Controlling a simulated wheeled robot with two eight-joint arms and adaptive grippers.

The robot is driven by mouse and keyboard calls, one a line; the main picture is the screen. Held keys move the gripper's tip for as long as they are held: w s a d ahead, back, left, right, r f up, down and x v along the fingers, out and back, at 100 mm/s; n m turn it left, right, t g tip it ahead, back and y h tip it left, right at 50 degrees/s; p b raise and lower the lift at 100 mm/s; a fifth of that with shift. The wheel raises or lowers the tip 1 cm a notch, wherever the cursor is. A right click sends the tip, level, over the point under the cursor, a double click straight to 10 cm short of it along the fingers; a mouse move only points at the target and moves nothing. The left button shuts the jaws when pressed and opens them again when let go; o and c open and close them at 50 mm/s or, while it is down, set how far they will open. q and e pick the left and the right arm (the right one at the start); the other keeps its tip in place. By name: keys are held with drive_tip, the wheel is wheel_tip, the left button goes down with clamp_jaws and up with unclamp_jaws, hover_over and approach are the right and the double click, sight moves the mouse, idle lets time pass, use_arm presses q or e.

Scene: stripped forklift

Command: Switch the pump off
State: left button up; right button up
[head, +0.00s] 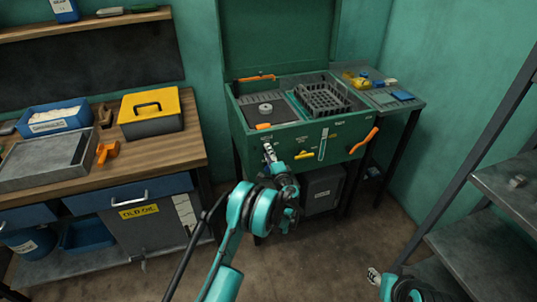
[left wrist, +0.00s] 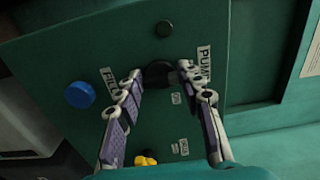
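The green parts washer (head: 240,118) stands at the back with its lid up. In the left wrist view, a black rotary knob (left wrist: 158,73) sits on its green front panel beside the PUMP label (left wrist: 204,64). Small white labels lie near it, too small to read surely. My left gripper (head: 268,150) is at the front panel. In the left wrist view, its fingers (left wrist: 161,76) are spread on either side of the black knob; I cannot tell whether they touch it. In the head view the gripper hides the knob. My right gripper (head: 375,276) shows only partly at the bottom right.
A blue knob (left wrist: 79,94) is by the FILL label (left wrist: 108,79). A yellow handle (head: 304,155), a gauge and an orange lever (head: 363,140) are right of my left gripper. A workbench (head: 60,184) stands left, shelving (head: 475,240) right. The floor between is clear.

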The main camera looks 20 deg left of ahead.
use_arm(q)
drive_tip(key=shift+o, duration=1.3)
drive_tip(key=v, duration=1.2)
drive_tip(key=s+a+r+n+g+h, duration=0.3)
drive_tip(key=s+a+r+n+g, duration=0.25)
drive_tip(key=s+r, duration=0.65)
drive_tip(key=s+d+n+g+h, duration=0.1)
drive_tip(key=s+d+n+h, duration=0.1)
drive_tip(key=s, duration=1.1)
drive_tip(key=s+d+n+g+h, duration=0.1)
drive_tip(key=s+d+n+h, duration=0.2)
drive_tip(key=s, duration=1)
drive_tip(key=shift+d+h, duration=0.15)
drive_tip(key=shift+h, duration=0.85)
